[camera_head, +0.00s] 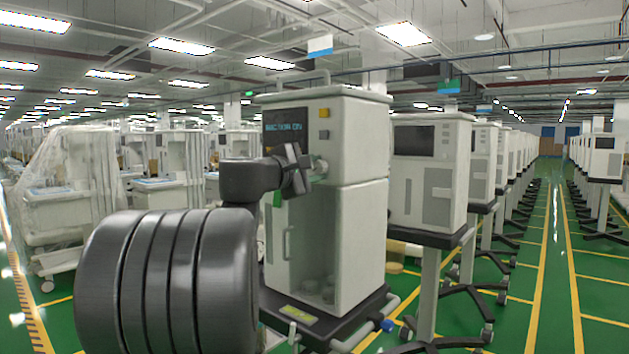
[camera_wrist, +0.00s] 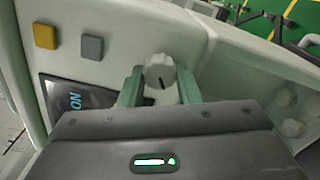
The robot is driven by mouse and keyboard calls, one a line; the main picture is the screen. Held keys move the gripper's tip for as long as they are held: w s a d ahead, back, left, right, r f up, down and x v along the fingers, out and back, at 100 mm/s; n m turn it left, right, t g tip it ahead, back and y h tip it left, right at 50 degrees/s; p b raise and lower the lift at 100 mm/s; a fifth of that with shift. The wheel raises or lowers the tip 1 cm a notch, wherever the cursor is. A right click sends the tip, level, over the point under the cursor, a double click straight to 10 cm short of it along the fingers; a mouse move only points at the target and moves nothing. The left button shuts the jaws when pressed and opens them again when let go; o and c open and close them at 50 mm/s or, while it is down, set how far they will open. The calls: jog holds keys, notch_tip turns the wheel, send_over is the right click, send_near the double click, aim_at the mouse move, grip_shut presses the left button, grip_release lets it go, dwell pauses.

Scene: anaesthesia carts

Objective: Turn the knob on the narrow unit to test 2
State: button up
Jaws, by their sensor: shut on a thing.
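The narrow unit (camera_head: 362,230) is a tall white cabinet on a dark wheeled base, in the middle of the head view. Its front has a dark screen with blue lettering, and the knob (camera_head: 319,167) sits to the right of it. In the wrist view the knob (camera_wrist: 160,75) is a pale ribbed dial with a dark pointer line. My gripper (camera_wrist: 158,88) is shut on it, one finger at each side. In the head view my gripper (camera_head: 300,170) reaches the unit's front and partly hides the screen. No test markings can be read around the knob.
A yellow button (camera_wrist: 45,36) and a grey button (camera_wrist: 92,47) lie beside the screen (camera_wrist: 75,98). A row of similar white units (camera_head: 432,160) stands to the right. Plastic-wrapped carts (camera_head: 75,185) stand at the left. A green aisle (camera_head: 550,270) is clear at the right.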

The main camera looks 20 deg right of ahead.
jog(key=shift+m+b, duration=0.3)
jog(key=shift+m, duration=0.2)
jog(key=o, duration=1)
jog(key=v, duration=1.4)
jog(key=shift+d, duration=0.1)
